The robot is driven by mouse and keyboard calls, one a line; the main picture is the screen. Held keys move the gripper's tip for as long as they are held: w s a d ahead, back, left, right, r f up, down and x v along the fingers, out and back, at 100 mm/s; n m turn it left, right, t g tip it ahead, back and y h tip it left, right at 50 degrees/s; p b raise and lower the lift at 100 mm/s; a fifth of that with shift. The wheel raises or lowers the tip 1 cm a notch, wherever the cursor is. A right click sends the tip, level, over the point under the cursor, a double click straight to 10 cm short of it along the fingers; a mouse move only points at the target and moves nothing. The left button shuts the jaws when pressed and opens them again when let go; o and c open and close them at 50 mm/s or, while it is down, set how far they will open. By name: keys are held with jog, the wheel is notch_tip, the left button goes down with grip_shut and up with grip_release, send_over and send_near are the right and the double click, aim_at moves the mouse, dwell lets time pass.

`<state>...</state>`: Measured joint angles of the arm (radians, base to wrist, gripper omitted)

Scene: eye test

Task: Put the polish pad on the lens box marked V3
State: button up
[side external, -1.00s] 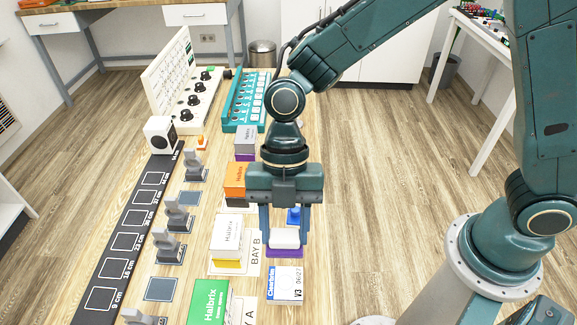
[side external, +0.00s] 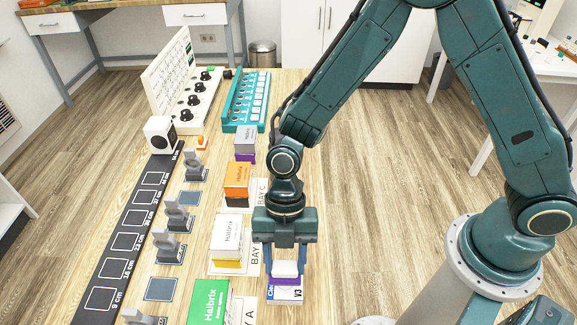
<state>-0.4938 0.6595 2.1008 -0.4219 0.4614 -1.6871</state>
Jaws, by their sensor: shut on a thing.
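My gripper (side external: 285,270) points down near the table's front, right of the row of boxes. It is shut on the polish pad (side external: 286,269), a white block with a purple underside (side external: 285,281). The lens box marked V3 (side external: 285,294) is white with a blue patch of lettering. It lies flat below the pad, and the pad hides its far part. I cannot tell whether the pad touches the box or is just above it.
A white-and-yellow Halbrix box (side external: 228,235) stands left of my gripper, and a green Halbrix box (side external: 208,303) nearer. An orange box (side external: 237,178) and a grey box (side external: 245,138) stand farther back. A black ruled strip (side external: 128,242) runs along the left.

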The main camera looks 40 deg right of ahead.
aim_at(285, 268)
jog(key=shift+f, duration=1.75)
jog(key=shift+f, duration=0.1)
jog(key=o, duration=1)
jog(key=shift+c, duration=0.2)
jog(key=v, duration=1.2)
jog(key=shift+r, duration=0.25)
